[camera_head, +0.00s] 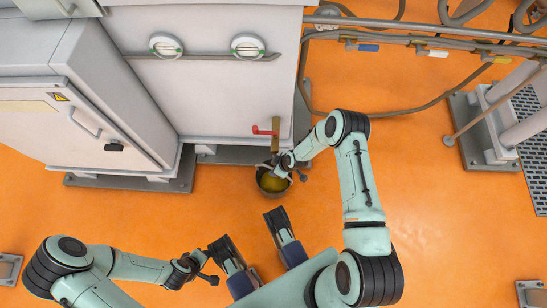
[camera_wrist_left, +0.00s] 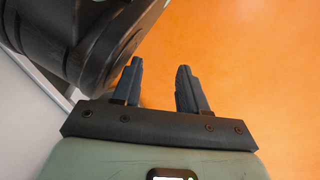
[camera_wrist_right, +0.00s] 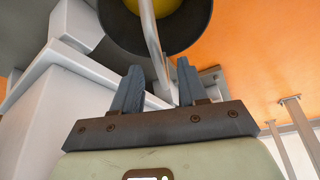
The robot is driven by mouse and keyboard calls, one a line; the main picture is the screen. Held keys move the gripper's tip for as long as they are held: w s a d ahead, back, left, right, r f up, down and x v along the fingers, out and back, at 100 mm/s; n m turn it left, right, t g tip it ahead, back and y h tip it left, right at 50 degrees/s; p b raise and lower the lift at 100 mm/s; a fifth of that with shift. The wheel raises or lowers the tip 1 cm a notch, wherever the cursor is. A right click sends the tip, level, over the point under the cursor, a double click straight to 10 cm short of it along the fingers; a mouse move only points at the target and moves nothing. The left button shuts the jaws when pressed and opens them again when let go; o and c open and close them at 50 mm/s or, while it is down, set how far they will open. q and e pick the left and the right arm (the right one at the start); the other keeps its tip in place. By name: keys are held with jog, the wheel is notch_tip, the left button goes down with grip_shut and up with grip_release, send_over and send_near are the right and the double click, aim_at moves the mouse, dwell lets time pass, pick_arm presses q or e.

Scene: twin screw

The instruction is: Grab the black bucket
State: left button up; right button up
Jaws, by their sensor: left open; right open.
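The black bucket (camera_head: 266,188) stands on the orange floor in front of the grey machine. It holds something yellow. In the right wrist view the bucket (camera_wrist_right: 200,35) fills the top, and its pale handle (camera_wrist_right: 153,45) runs down between my two fingers. My right gripper (camera_wrist_right: 160,65) is open around the handle. In the head view the right gripper (camera_head: 282,168) is at the bucket's upper edge and partly covers it. My left gripper (camera_wrist_left: 160,64) is open and empty, well to the left of the bucket. Floor and a dark part of me show behind it.
A white cabinet (camera_head: 80,125) is at the left. Pipes (camera_head: 430,35) and a hose run at upper right. Open orange floor lies left and right of the bucket.

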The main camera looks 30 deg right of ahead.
jog(key=x, duration=0.2)
jog(key=shift+f+b, duration=0.3)
jog(key=shift+b, duration=0.1)
jog(key=shift+w+f, duration=0.1)
jog(key=shift+w, duration=0.05)
pick_arm(q)
jog(key=shift+s+a+f+g, duration=0.1)
jog(key=shift+s+f+g, duration=0.15)
jog(key=shift+s+f, duration=0.3)
jog(key=shift+s+a+f+g, duration=0.1)
jog(key=shift+s+f+g, duration=0.2)
jog(key=shift+s, duration=0.35)
pick_arm(e)
grip_shut()
